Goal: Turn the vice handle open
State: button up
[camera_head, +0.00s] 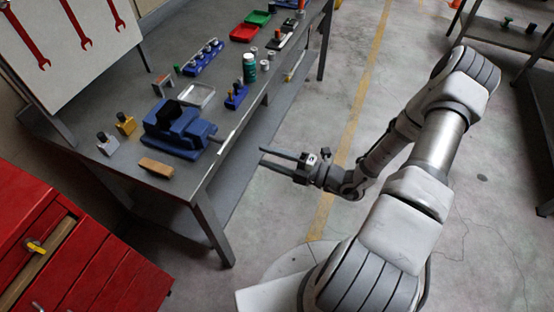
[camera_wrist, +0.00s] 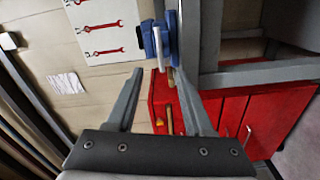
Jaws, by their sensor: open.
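The blue vice (camera_head: 178,132) stands on the grey workbench near its front edge in the head view. Its pale handle bar (camera_head: 229,138) sticks out past that edge towards my gripper. In the wrist view the vice (camera_wrist: 172,38) is at the top centre, with the light handle (camera_wrist: 155,34) in front of it. My gripper (camera_head: 278,157) is open and empty, off the bench's front edge and apart from the handle. In the wrist view the handle lies beyond the open fingertips (camera_wrist: 160,76).
A wooden block (camera_head: 156,167), a brass block (camera_head: 125,123) and a grey tray (camera_head: 197,95) lie around the vice. A green can (camera_head: 249,68) stands farther along the bench. A red cabinet (camera_head: 85,260) with an open drawer is at lower left.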

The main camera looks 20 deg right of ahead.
jog(key=shift+v, duration=1.15)
jog(key=shift+r, duration=0.1)
